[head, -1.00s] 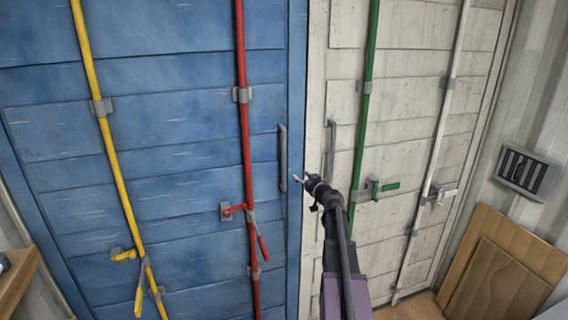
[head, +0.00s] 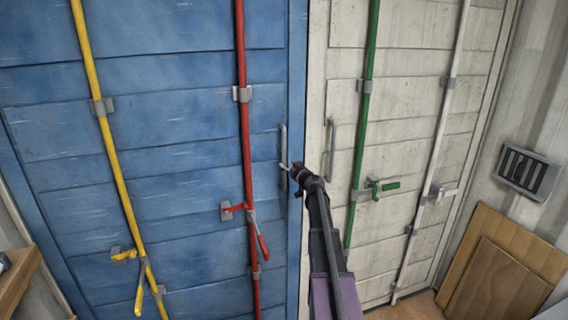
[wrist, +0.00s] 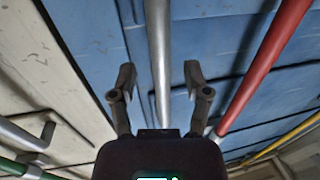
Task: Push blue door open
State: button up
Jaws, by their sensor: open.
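The blue door (head: 185,165) fills the left half of the head view and looks shut, its right edge beside the white door. A grey vertical handle (head: 283,145) is near that edge. My gripper (head: 290,167) is at the handle's lower half. In the wrist view, the blue door (wrist: 100,30) lies behind my open gripper (wrist: 160,78), and the grey handle (wrist: 158,45) runs between its two fingers, with a gap visible on each side. Whether the fingers touch the door is unclear.
The blue door carries a red bar (head: 243,150) and a yellow bar (head: 115,155) with handles. The white door (head: 410,150) has a green bar (head: 363,120) and a white bar (head: 440,130). Wooden panels (head: 500,265) lean at the lower right.

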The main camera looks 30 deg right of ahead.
aim_at(285, 163)
jog(key=shift+w, duration=1.75)
grip_shut()
